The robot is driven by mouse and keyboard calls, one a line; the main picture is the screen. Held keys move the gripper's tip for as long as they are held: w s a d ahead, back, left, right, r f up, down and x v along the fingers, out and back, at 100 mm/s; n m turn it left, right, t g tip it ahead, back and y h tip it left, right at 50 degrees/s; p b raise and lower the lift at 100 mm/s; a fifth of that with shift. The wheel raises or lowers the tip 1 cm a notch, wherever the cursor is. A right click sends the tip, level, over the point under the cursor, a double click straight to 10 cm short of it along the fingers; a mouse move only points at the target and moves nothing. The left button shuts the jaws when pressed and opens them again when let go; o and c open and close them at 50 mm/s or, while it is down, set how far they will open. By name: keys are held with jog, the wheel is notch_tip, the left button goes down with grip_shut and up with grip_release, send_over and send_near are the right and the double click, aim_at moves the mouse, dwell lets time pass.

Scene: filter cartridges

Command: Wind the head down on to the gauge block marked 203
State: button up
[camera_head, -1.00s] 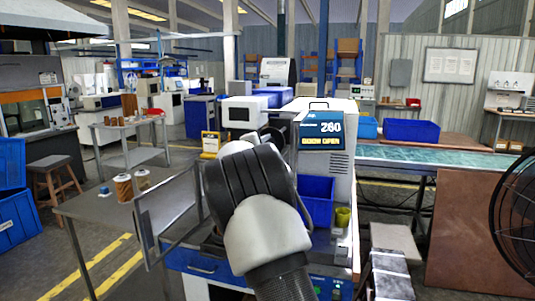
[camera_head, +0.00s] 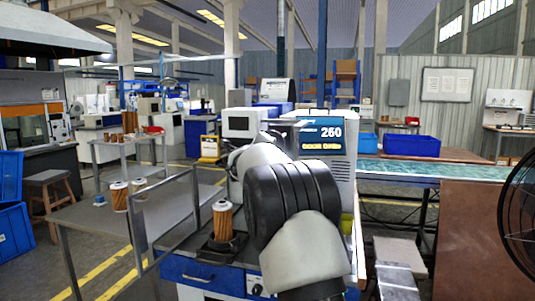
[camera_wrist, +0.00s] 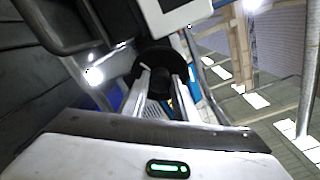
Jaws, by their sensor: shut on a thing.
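An orange pleated cartridge with a pale top (camera_head: 223,220) stands upright on a black base below, left of my arm. In the wrist view my gripper (camera_wrist: 164,92) has its two fingers closed around the middle of a dark round part, perhaps a knob or handwheel (camera_wrist: 150,60). My arm hides the gripper and this part in the head view. I cannot make out the head or a gauge block marked 203.
A framed clear door (camera_head: 165,215) stands open at the machine's left front. More cartridges (camera_head: 119,195) stand on the grey table (camera_head: 85,212) to the left. A blue bin (camera_head: 411,145) and a conveyor lie to the right. A black fan (camera_head: 520,210) is at the right edge.

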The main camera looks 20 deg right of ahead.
jog(key=shift+m+b, duration=0.35)
jog(key=shift+m, duration=0.35)
jog(key=o, duration=1.1)
jog(key=shift+c, duration=0.2)
jog(key=shift+s, duration=0.1)
jog(key=v, duration=1.7)
jog(key=shift+s, duration=0.15)
jog(key=shift+a+r, duration=0.1)
